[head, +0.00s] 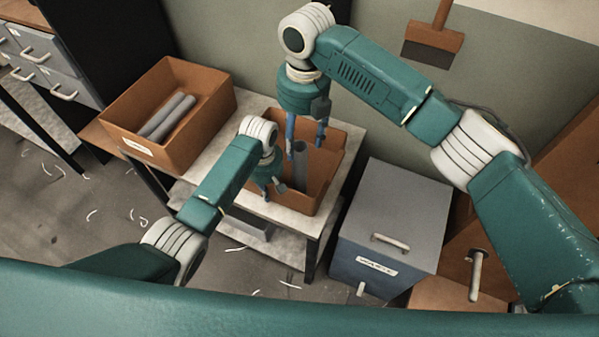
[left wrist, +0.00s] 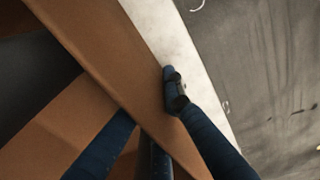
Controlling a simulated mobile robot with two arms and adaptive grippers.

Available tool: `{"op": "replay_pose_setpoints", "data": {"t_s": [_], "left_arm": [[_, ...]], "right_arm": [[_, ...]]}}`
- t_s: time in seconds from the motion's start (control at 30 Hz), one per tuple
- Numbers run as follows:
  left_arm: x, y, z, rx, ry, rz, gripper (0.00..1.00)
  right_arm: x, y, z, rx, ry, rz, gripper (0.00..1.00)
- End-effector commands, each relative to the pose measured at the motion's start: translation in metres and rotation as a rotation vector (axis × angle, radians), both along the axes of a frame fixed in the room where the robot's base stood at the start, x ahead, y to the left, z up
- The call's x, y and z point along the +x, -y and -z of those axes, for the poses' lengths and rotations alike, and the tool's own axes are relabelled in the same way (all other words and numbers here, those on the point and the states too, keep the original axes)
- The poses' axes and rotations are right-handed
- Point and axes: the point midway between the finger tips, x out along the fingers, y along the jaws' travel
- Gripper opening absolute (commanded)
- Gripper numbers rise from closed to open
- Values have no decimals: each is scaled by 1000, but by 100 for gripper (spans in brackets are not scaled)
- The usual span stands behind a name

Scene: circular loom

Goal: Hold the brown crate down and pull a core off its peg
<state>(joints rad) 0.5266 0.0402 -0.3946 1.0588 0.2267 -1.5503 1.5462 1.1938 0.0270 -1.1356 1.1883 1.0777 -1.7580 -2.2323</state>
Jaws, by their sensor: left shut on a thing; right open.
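The brown crate (head: 318,198) stands on a pale-topped table at the middle of the head view. A grey core (head: 300,168) stands upright in it; its peg is hidden. My left gripper (head: 268,188) is at the crate's near left wall, shut on it. In the left wrist view, the blue fingers (left wrist: 160,130) sit on either side of the brown wall (left wrist: 112,72). My right gripper (head: 306,147) points down from above, open, with its blue fingers around the core's upper end; whether they touch it I cannot tell.
Another brown crate (head: 205,125) with grey cores (head: 168,118) lying in it stands to the left. A grey lidded bin (head: 395,215) is right of the table (head: 308,226). Pale scraps litter the floor. A brush (head: 433,42) hangs on the wall.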

Motion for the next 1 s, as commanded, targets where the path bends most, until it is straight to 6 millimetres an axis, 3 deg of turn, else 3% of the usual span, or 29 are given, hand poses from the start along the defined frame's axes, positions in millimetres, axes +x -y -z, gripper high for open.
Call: {"op": "replay_pose_setpoints", "data": {"t_s": [0.27, 0.8, 1.0], "left_arm": [[1, 0, -1, -2, 2, 0, 0], [1, 0, -1, -1, 2, 0, 0], [1, 0, -1, -1, 2, 0, 0]], "right_arm": [[0, 1, 10, -41, 3, -66, 55], [-1, 1, 88, -39, 5, -63, 55], [0, -1, 108, -36, 6, -63, 55]]}}
